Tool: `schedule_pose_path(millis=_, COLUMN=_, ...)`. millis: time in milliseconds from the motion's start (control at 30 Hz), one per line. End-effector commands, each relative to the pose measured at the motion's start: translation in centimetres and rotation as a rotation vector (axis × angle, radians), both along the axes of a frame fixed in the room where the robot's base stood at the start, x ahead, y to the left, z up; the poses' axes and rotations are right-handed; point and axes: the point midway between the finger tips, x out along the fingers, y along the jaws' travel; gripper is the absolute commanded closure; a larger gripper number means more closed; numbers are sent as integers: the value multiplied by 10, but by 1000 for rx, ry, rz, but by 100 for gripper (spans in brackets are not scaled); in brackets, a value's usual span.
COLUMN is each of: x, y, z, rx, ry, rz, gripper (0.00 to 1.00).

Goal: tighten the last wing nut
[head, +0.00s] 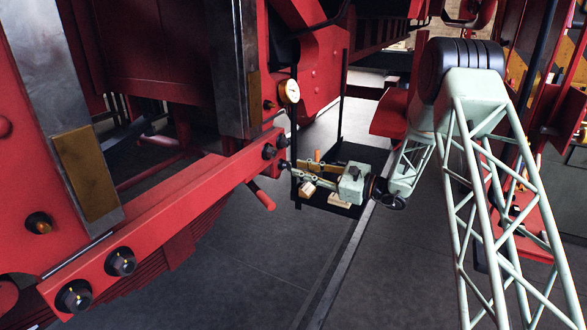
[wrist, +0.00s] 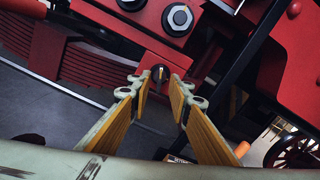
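In the wrist view a small dark fastener with an orange-yellow bar across its face (wrist: 160,73) sits on the end of a red block; it seems to be the wing nut. My gripper (wrist: 161,88) is open, its two fingers on either side of the line to this fastener, with nothing held between them. The fastener shows beyond the fingertips, apparently clear of them. In the head view my gripper (head: 297,175) reaches left towards the end of the red beam (head: 178,210). I cannot make out the wing nut there.
Large hex nuts (wrist: 180,18) stand close above the fastener. A red handle (head: 262,195) sticks out below the beam, and a round gauge (head: 289,91) is above it. A black stand (head: 376,157) with posts is behind my gripper. The grey floor (head: 262,250) in front is clear.

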Motion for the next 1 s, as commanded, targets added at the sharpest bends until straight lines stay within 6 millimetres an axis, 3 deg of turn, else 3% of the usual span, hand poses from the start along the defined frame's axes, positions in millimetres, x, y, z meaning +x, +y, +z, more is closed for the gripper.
schedule_pose_path(millis=300, x=12, y=27, z=0, rx=0, ry=-1, rz=1, gripper=82)
schedule_pose_path(millis=733, x=14, y=31, z=0, rx=0, ry=-1, rz=0, gripper=82)
schedule_pose_path(millis=1000, x=14, y=31, z=0, rx=0, ry=-1, rz=0, gripper=100)
